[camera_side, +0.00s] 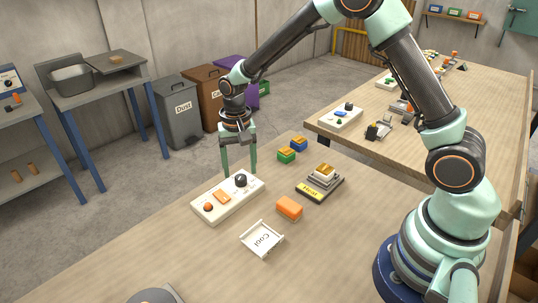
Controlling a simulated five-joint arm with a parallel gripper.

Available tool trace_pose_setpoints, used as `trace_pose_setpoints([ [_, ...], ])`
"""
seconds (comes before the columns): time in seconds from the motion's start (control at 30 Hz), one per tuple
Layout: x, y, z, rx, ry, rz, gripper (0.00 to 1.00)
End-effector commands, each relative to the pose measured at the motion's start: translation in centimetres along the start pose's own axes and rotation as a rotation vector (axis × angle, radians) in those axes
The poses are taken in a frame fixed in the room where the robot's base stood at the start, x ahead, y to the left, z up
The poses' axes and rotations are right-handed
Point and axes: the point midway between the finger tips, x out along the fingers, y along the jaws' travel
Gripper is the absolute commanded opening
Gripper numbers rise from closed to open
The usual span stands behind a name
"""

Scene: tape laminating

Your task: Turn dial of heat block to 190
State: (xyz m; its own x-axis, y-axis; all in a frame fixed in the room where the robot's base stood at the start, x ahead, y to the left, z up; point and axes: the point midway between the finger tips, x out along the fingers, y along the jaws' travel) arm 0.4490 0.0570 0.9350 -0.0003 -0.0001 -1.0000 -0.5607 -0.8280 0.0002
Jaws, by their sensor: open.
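A white control box (214,206) lies on the wooden table, left of the middle. It carries a black dial (241,180) at its right end, an orange rectangular switch (222,196) in the middle and a round orange-red button (208,207) at its left end. The dial's setting is too small to read. The heat block (320,186), a dark base with a yellow "Heat" label, grey layers and a yellow top piece, stands right of the box. My gripper (239,174) points down with its fingers open, just above or around the dial; I cannot tell if they touch it.
A white "Cool" tray (262,239) and an orange block (289,208) lie in front of the heat block. Green (286,155) and blue (298,144) blocks sit behind it. A second table (440,110) stands behind. The table's left front is mostly clear.

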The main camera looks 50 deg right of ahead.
Motion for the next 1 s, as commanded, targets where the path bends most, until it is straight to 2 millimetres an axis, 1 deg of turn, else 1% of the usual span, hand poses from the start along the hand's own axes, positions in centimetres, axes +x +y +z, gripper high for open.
trace_pose_setpoints([
  [0.03, -1.1, -0.1, -0.1, 0.000, 0.005, -0.004, 0.69],
  [0.2, -4.8, -0.1, -0.1, 0.000, 0.004, -0.004, 0.69],
  [0.3, -6.6, -0.1, -0.1, 0.001, 0.004, -0.003, 0.69],
  [0.4, -8.1, -0.1, -0.1, 0.001, 0.003, -0.003, 0.69],
  [0.5, -9.0, 0.0, 0.0, 0.001, 0.002, -0.001, 0.69],
  [0.6, -9.5, 0.0, 0.0, 0.001, 0.001, -0.001, 0.69],
  [1.0, -9.9, 0.1, 0.0, -0.004, 0.004, -0.003, 0.69],
])
